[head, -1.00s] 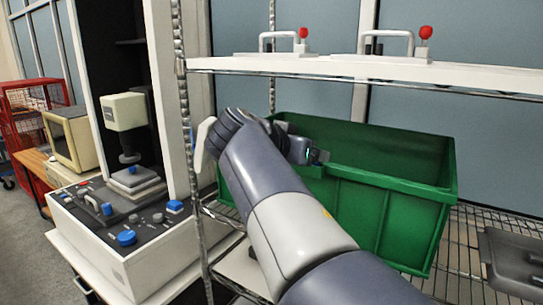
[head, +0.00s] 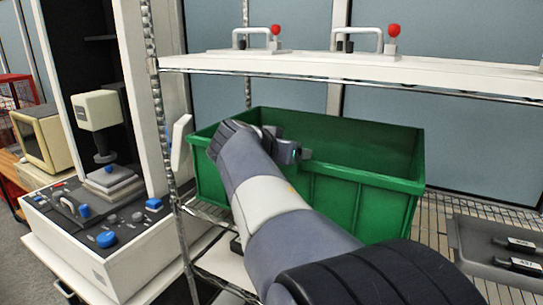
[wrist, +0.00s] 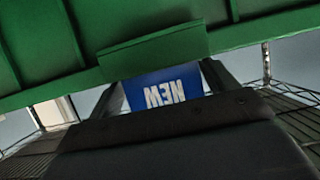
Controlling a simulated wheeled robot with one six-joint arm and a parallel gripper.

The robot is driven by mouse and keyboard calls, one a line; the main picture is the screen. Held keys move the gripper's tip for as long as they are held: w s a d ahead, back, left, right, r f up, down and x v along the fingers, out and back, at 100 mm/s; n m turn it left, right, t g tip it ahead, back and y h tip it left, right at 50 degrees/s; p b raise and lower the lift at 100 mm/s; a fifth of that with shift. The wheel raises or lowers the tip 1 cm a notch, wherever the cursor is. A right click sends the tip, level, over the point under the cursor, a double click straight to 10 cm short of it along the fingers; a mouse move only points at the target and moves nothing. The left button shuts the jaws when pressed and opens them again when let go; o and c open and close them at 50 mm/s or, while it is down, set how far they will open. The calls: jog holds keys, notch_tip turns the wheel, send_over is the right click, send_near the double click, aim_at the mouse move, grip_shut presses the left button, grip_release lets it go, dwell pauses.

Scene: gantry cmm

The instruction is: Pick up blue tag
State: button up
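Any small gap between fingers and tag is too dark to make out.
The bin stands on a wire shelf (head: 432,232) beneath a white upper shelf (head: 350,68) bearing red-knobbed handles. A grey tray (head: 470,245) with black labelled pieces is at the right. A control console (head: 95,225) with blue knobs is at the left.

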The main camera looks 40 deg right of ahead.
jog(key=shift+w+a+f, duration=0.1)
jog(key=shift+f, duration=0.2)
jog(key=c, duration=0.7)
jog(key=shift+r, duration=0.1)
